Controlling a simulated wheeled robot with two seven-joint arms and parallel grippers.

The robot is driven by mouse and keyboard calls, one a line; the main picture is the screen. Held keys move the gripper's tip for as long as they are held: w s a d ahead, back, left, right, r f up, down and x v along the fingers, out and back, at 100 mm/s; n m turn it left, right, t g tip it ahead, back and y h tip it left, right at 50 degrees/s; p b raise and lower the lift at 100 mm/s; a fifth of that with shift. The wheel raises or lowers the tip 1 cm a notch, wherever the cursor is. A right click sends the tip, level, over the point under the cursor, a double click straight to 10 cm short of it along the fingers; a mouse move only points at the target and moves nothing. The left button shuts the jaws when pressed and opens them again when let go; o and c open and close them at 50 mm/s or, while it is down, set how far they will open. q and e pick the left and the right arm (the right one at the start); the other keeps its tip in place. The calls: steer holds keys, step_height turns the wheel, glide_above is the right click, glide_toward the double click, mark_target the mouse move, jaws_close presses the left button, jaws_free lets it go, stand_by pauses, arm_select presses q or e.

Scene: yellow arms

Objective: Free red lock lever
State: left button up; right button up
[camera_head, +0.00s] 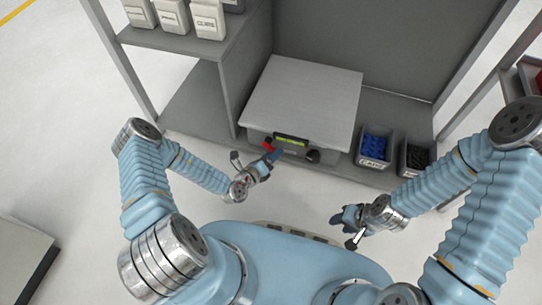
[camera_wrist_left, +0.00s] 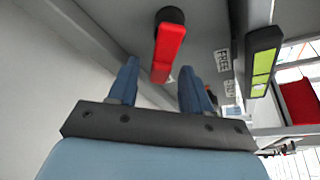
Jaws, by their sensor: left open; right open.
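The red lock lever (camera_head: 268,146) sits on the front of a grey box with a flat pale top (camera_head: 305,95), left of a green display (camera_head: 291,141). In the left wrist view the red lever (camera_wrist_left: 169,48) hangs from a round black pivot (camera_wrist_left: 171,15). My left gripper (camera_head: 274,157) is open at the lever. In its wrist view the lever's free end appears between the two blue fingertips (camera_wrist_left: 158,72), with gaps on both sides; I cannot tell the depth. My right gripper (camera_head: 341,217) is open and empty, in front of the box and away from it.
A dark round knob (camera_head: 313,156) is on the box's front, right of the display. Bins of blue parts (camera_head: 374,147) and dark parts (camera_head: 416,158) stand to the right. A shelf with white containers (camera_head: 207,18) is at upper left. Floor between the grippers is clear.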

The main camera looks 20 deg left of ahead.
mark_target(270, 149)
arm_select(q)
jaws_close()
stand_by(0.5)
steer(key=n, duration=0.2)
steer(key=r+n+t+h, duration=0.1)
steer(key=n, duration=0.1)
steer(key=n+t+h+b, duration=0.1)
steer(key=shift+d+r+n, duration=0.3)
steer(key=shift+n, duration=0.1)
steer(key=shift+a+r+n+t+y+b, duration=0.15)
steer(key=shift+r+n+t+b, duration=0.4)
steer(key=shift+n, duration=1.15)
steer(key=shift+a+r+n+t+y+b, duration=0.1)
steer(key=shift+a+r+n+t+b, duration=0.15)
steer(key=shift+n+t+b, duration=1)
steer(key=shift+a+r+n+t+y+b, duration=0.15)
steer(key=shift+r+n, duration=0.35)
steer(key=shift+n, duration=1.65)
